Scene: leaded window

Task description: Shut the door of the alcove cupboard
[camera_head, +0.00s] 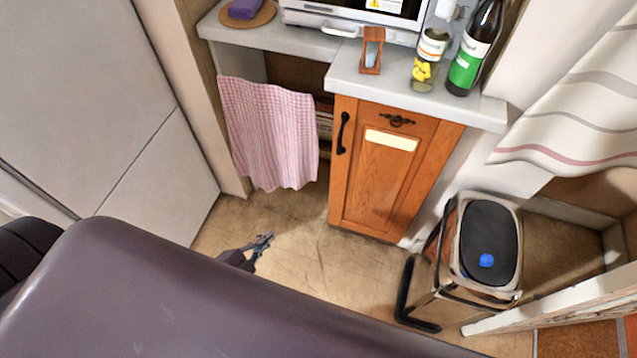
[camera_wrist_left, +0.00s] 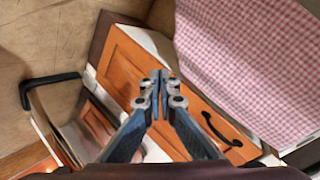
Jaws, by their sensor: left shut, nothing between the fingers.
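The cupboard door (camera_head: 372,190) is an orange-brown wooden panel under the grey worktop, with a black bar handle (camera_head: 342,133) at its left edge and a pale label near its top. It looks flush or nearly flush with the cupboard front; I cannot tell whether a small gap is left. The door also shows in the left wrist view (camera_wrist_left: 122,62), behind my fingers. My left gripper (camera_head: 265,241) is shut and empty, low over the floor to the left of the door and apart from it. Much of its arm is hidden behind my dark body. My right gripper is out of view.
A pink checked towel (camera_head: 270,135) hangs left of the cupboard. A steel bin (camera_head: 490,245) with a black lid stands close to its right. Bottles (camera_head: 430,60) and an hourglass (camera_head: 372,50) stand on the worktop (camera_head: 345,82). The floor before the door is clear.

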